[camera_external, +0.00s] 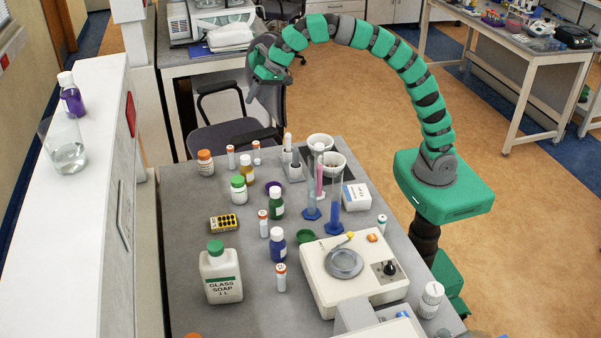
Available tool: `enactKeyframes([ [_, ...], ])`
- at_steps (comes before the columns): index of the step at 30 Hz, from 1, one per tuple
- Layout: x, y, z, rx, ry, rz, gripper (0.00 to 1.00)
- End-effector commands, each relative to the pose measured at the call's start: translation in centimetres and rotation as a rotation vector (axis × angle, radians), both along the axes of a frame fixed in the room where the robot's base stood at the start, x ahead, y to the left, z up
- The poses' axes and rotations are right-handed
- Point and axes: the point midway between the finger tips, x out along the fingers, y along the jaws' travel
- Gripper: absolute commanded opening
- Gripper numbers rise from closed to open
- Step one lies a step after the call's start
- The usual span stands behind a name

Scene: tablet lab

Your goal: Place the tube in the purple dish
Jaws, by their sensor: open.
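One tube (263,224) is just in front of the dish, one (281,278) is nearer the front, and two more (231,157) (256,154) stand at the back left. I cannot tell which is the task's tube. My gripper (251,92) is open, high beyond the table's back edge, in front of a dark chair and far from the tubes and dish.
A green dish (306,237) lies in the middle.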

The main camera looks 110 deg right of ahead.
Motion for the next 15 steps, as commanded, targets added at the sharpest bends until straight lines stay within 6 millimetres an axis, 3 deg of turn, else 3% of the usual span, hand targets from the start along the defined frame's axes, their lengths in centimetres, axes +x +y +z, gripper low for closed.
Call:
enactKeyframes([
  [6, 1.3, -4.0, -4.8, 0.102, 0.164, -0.208, 0.52],
  [15, 0.7, -8.9, -11.4, 0.2, 0.372, -0.504, 0.52],
])
